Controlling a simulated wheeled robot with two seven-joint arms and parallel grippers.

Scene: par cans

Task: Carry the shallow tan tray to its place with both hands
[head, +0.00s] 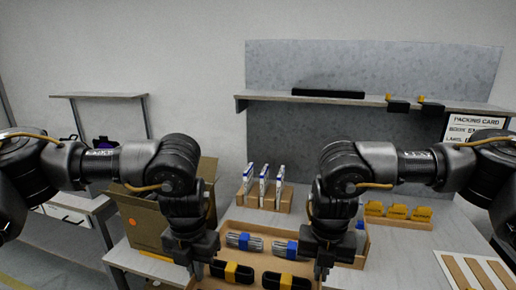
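The shallow tan tray (262,229) lies on the grey work table in front of me, its near part cut off by the picture's bottom edge. In it are two silver cylinders with blue bands (244,241) and two black ones with yellow bands (231,272). My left gripper (196,271) points down at the tray's left side. My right gripper (321,268) points down over the tray's right part. The arms hide parts of the rim, and I cannot tell whether either gripper touches it or how far the fingers are apart.
An open cardboard box (142,217) stands left of the tray. Behind it is a wooden rack with upright white-blue cards (264,187). A holder with yellow pieces (397,212) sits at the back right. A slotted board (468,272) lies at the far right, with bare table before it.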

